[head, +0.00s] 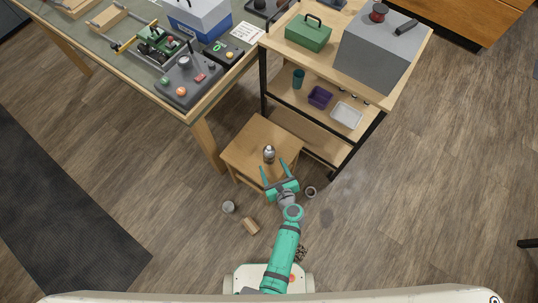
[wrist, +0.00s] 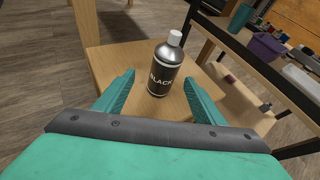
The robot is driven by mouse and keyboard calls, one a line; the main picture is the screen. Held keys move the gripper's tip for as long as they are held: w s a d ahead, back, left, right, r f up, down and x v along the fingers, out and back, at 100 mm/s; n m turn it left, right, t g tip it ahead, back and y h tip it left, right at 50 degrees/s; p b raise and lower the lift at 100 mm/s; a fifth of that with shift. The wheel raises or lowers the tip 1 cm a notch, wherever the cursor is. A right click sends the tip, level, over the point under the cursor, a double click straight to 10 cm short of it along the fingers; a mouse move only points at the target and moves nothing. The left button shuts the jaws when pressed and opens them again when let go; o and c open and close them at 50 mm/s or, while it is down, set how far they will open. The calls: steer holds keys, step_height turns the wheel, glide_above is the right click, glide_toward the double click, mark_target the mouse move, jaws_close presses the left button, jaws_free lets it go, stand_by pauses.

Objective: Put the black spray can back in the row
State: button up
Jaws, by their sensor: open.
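The black spray can (wrist: 164,68) stands upright on a small wooden stool (wrist: 118,62), its dark label reading "BLACK" and its cap pale grey. It also shows in the head view (head: 269,154), near the middle of the stool top (head: 246,149). My gripper (head: 275,172) is open, and its two green fingers point toward the can. In the wrist view the fingertips of my gripper (wrist: 160,80) stand apart on the left and right of the can, with gaps on both sides. I cannot make out a row of spray cans.
A wooden shelf unit (head: 411,65) stands right behind the stool, with a purple bin (head: 319,97) and a white tray (head: 347,115) on its lower shelf. A workbench (head: 206,105) is at the left. A tin (head: 229,207), a wooden block (head: 250,226) and a dark round item (head: 310,192) lie on the floor.

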mark_target(271, 158)
steer(key=shift+m, duration=0.4)
steer(key=x, duration=0.6)
steer(key=shift+w+d+r, duration=0.25)
steer(key=shift+w+r, duration=0.1)
steer(key=shift+r, duration=0.05)
steer(key=shift+x, duration=2.8)
steer(key=shift+r, duration=0.1)
steer(key=c, duration=1.4)
steer(key=shift+o, duration=0.2)
steer(key=shift+r, duration=0.1)
